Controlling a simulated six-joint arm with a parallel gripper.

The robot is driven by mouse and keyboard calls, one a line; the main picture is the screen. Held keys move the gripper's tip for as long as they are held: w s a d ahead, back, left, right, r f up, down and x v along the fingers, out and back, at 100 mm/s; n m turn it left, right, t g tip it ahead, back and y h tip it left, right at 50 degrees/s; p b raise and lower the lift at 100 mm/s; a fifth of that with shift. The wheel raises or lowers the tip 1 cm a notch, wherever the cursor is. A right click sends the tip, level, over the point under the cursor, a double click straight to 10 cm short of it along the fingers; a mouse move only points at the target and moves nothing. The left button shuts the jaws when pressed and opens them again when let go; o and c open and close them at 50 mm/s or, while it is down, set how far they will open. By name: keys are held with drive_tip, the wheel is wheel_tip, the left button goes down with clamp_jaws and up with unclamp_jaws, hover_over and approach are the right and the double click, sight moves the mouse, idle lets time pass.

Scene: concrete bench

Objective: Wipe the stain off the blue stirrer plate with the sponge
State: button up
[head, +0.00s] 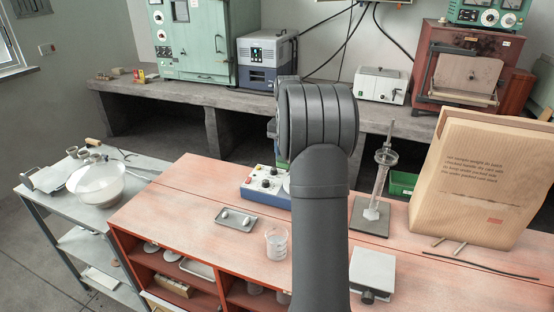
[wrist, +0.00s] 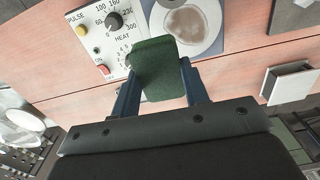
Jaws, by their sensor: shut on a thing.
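The blue stirrer plate (head: 263,186) stands on the red bench, partly hidden behind my arm in the head view. In the wrist view, its pale control panel (wrist: 97,38) with a HEAT dial is at upper left, and its round top (wrist: 212,41) is at upper middle. A brown stain (wrist: 186,22) lies on the round top. My gripper (wrist: 158,78) is shut on a dark green sponge (wrist: 158,58), held between its two blue fingers. The sponge overlaps the panel and the near edge of the round top in view, just short of the stain. I cannot tell whether it touches.
A small tray (head: 224,223) and a glass beaker (head: 277,246) stand left of my arm. A pale box (head: 372,267), a stand with glassware (head: 376,188) and a large paper bag (head: 475,180) stand to the right. The bench's left part (head: 165,205) is clear.

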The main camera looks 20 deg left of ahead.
drive_tip(key=shift+w+d+f, duration=0.1)
drive_tip(key=shift+w+f, duration=0.05)
drive_tip(key=shift+f, duration=3.9)
drive_tip(key=shift+d, duration=0.85)
drive_tip(key=shift+c, duration=0.3)
drive_tip(key=shift+d+r, duration=0.15)
drive_tip(key=shift+d, duration=3.55)
drive_tip(key=a, duration=0.8)
drive_tip(key=shift+w+a, duration=0.1)
drive_tip(key=shift+a, duration=0.55)
drive_tip(key=shift+w+d, duration=0.1)
drive_tip(key=shift+w, duration=0.7)
drive_tip(key=shift+w+d, duration=0.15)
drive_tip(key=shift+d, duration=4.3)
drive_tip(key=shift+a, duration=4.5)
drive_tip(key=shift+r, duration=3.95)
